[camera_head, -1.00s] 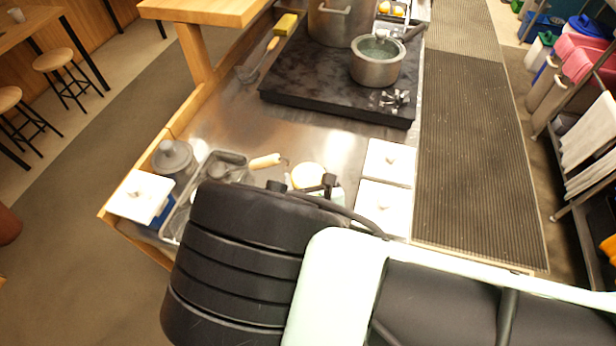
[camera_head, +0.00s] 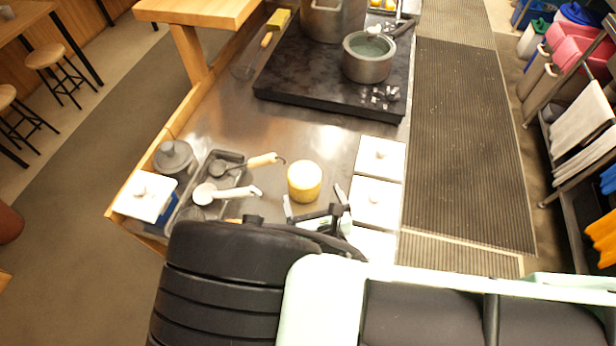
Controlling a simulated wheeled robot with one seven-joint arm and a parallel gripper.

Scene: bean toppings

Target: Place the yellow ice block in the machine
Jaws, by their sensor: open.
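A short yellow cylinder (camera_head: 305,183) with a paler top stands upright on the steel counter; it looks like the yellow ice block. My gripper (camera_head: 316,205) is open and empty, just on the near side of the cylinder. Its two fingers are spread apart and point toward the cylinder, which is not between them as far as I can tell. No machine that I can clearly identify shows in the head view. My arm hides the near part of the counter.
Left of the cylinder are a tray (camera_head: 172,222) with ladles, a grey lidded pot (camera_head: 174,158) and a white-lidded container (camera_head: 146,196). White lids (camera_head: 381,155) lie to the right. A black stove (camera_head: 320,95) bears a pot (camera_head: 369,62). Counter behind the cylinder is clear.

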